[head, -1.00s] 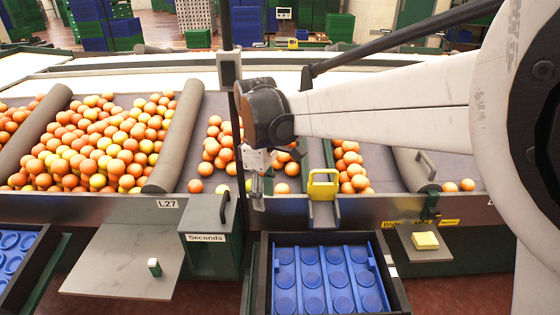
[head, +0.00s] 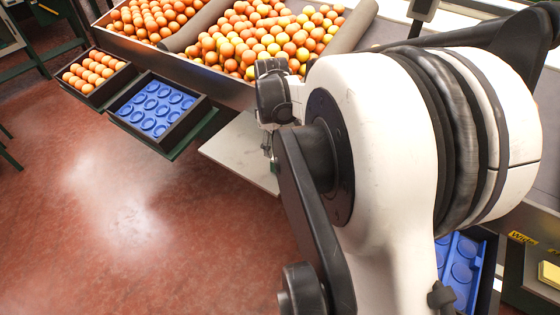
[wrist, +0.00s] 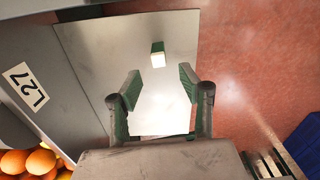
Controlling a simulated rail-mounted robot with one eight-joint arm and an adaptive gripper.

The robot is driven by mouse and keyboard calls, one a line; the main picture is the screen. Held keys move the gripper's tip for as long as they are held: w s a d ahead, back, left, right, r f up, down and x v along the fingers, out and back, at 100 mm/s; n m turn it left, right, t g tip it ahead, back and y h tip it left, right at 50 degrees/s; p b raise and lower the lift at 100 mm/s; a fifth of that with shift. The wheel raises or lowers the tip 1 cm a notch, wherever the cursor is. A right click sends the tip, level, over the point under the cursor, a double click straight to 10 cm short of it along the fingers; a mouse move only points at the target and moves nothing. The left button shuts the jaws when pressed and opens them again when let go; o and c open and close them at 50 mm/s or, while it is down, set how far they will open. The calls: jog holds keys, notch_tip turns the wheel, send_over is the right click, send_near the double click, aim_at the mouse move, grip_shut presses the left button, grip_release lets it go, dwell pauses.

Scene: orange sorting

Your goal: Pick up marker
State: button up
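The marker (wrist: 158,55), a small block with a green side and a bright white face, is on the light grey shelf (wrist: 95,45) in the wrist view. My gripper (wrist: 159,83) is open and empty, its two green-padded fingers spread on either side below the marker in the picture. The marker lies beyond the fingertips, roughly in line with the gap, and nothing touches it. In the head view my arm covers much of the shelf (head: 232,160), and the marker cannot be made out there.
Oranges (wrist: 30,162) lie at the wrist view's lower left. In the head view, a blue-lined tray (head: 155,106) and a crate of oranges (head: 93,72) stand left of the shelf. Red floor (head: 110,200) is open.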

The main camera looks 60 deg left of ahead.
aim_at(275, 164)
notch_tip(275, 164, down, 10)
jog(key=shift+w+r+b, duration=0.15)
jog(key=shift+r+b, duration=0.1)
jog(key=shift+b, duration=0.05)
grip_shut()
dwell(0.4)
